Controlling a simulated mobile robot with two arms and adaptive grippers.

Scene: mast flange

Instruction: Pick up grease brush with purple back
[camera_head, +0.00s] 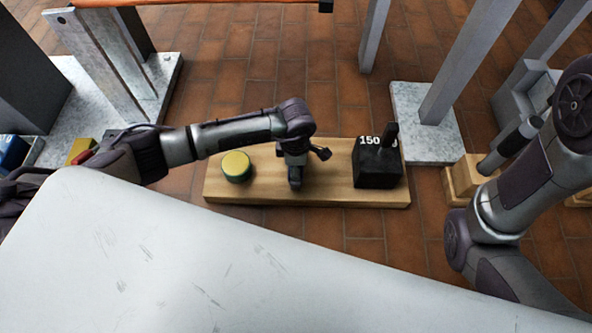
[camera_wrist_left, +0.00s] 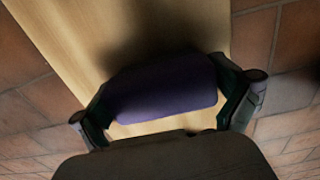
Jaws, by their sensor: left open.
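The purple-backed grease brush (camera_wrist_left: 165,88) shows in the left wrist view as a purple block over the pale wooden board (camera_wrist_left: 75,40). My left gripper (camera_wrist_left: 168,110) is open, with one finger on each side of the purple back. I cannot tell whether the fingers touch it. In the head view my left gripper (camera_head: 296,178) points down over the middle of the board (camera_head: 330,199), and I cannot make out the brush under it. My right arm is at the right, but its gripper is not in view.
On the board, a green tin with a yellow top (camera_head: 237,166) stands left of my gripper and a black weight marked 150 (camera_head: 377,164) stands right of it. Grey posts on pale slabs (camera_head: 425,135) stand behind. A large white surface (camera_head: 150,260) fills the front.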

